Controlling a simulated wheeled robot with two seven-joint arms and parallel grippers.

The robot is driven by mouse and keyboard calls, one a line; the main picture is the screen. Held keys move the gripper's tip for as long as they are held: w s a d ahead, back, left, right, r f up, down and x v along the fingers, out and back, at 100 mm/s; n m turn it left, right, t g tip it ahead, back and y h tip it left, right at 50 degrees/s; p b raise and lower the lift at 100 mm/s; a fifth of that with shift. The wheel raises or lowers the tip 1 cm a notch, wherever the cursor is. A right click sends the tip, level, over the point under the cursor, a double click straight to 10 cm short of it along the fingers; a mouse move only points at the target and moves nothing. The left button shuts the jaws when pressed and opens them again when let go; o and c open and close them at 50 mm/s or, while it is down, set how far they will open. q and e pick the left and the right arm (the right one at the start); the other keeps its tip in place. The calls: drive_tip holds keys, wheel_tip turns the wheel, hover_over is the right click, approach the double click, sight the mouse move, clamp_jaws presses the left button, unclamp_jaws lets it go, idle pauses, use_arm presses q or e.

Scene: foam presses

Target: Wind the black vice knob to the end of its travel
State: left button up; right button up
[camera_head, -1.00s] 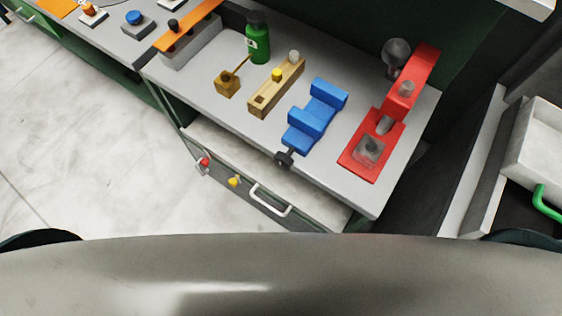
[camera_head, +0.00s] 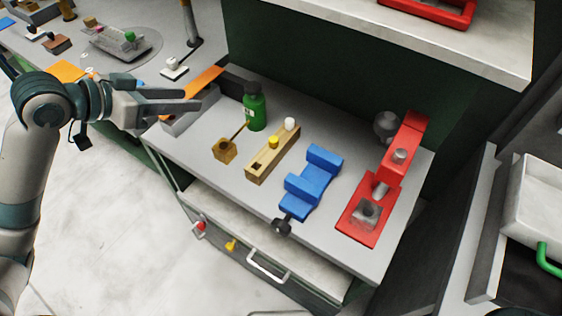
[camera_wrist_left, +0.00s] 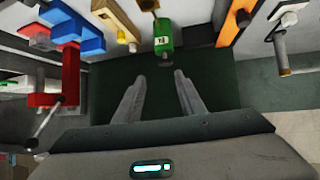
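The blue vice (camera_head: 311,182) stands on the grey bench top near its front edge. Its black knob (camera_head: 281,227) sticks out at the vice's front end, over the bench edge. In the left wrist view the blue vice (camera_wrist_left: 75,33) is at the upper left, and the knob cannot be made out. My left gripper (camera_head: 198,99) is at the left of the head view, up and left of the vice and well apart from it. Its fingers are spread and empty; they also show in the left wrist view (camera_wrist_left: 158,88). My right gripper is not in view.
A red press (camera_head: 384,180) stands right of the vice. A wooden block (camera_head: 272,155) with yellow and white knobs, a small brown box (camera_head: 224,150) and a green bottle (camera_head: 254,108) stand left. A drawer with a handle (camera_head: 268,266) is below the bench top.

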use_arm(q)
drive_tip(key=s+a+f+n+g+y, duration=0.15)
drive_tip(key=s+f, duration=0.35)
drive_tip(key=f, duration=1.4)
drive_tip(key=s+a+f+n+g+y, duration=0.1)
drive_tip(key=s+a+f+n+y, duration=0.3)
drive_tip(key=f, duration=1.4)
drive_tip(key=s+f+n+g+y, duration=0.15)
drive_tip(key=s+f, duration=0.45)
drive_tip(key=f, duration=1.3)
drive_tip(key=s+f+g, duration=0.1)
drive_tip(key=s+f, duration=0.6)
drive_tip(key=s, duration=0.4)
drive_tip(key=s+f+g, duration=0.1)
drive_tip(key=s+f, duration=0.7)
drive_tip(key=s, duration=0.3)
drive_tip(key=s+f+y, duration=0.1)
drive_tip(key=s+f, duration=0.7)
drive_tip(key=s, duration=0.3)
drive_tip(key=shift+s+a+f+m+g, duration=0.2)
drive_tip(key=shift+s+m+g, duration=0.15)
drive_tip(key=shift+m+g, duration=0.05)
drive_tip(key=shift+c, duration=0.6)
drive_tip(key=shift+w, duration=0.1)
